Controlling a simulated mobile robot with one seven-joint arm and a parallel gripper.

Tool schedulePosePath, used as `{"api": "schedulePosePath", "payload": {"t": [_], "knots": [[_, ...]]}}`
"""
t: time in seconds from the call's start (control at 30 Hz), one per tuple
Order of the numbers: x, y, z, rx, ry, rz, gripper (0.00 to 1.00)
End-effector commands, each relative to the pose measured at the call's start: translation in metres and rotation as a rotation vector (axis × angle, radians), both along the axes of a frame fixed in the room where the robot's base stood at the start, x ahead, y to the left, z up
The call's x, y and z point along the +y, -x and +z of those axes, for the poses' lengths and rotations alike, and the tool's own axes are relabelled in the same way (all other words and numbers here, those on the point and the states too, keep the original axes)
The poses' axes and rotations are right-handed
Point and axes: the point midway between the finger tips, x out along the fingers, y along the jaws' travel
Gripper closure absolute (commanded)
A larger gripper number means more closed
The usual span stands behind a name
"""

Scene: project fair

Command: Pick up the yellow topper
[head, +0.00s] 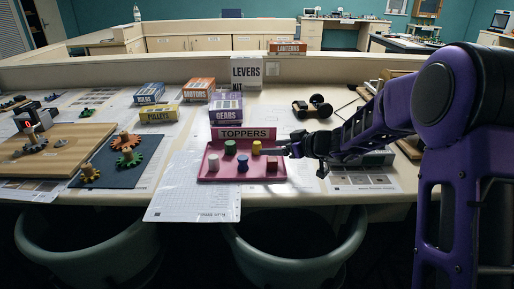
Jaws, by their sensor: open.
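The yellow topper (256,147) stands in the back row of the pink tray (205,178), toward the right, below the sign reading TOPPERS. My gripper (276,151) reaches in from the right and is open, with its tips close to the yellow topper's right side. I cannot tell whether the tips touch it or reach around it. A green topper (231,147) stands left of the yellow one. White (213,163), blue (242,163) and brown (272,163) toppers stand in the front row.
The TOPPERS sign (243,133) stands at the tray's back edge. A small wheeled vehicle (312,107) stands behind my gripper. A dark mat (120,165) with gears lies left. Two bins (95,240) (297,255) stand below the table.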

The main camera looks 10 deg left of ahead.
Motion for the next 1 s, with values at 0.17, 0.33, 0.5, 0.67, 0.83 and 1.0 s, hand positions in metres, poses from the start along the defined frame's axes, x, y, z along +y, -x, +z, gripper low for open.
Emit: {"api": "schedulePosePath", "payload": {"t": [0.17,0.33,0.5,0.67,0.83,1.0], "knots": [[0.021,-0.012,-0.011,0.0,0.0,0.001,0.3],[0.028,-0.017,-0.015,0.001,0.001,0.0,0.3],[0.044,-0.031,-0.018,0.0,0.001,0.002,0.3],[0.06,-0.043,-0.027,0.001,0.002,0.002,0.3],[0.066,-0.047,-0.031,0.0,0.001,0.0,0.3],[0.065,-0.047,-0.031,-0.001,0.002,0.0,0.3]]}}
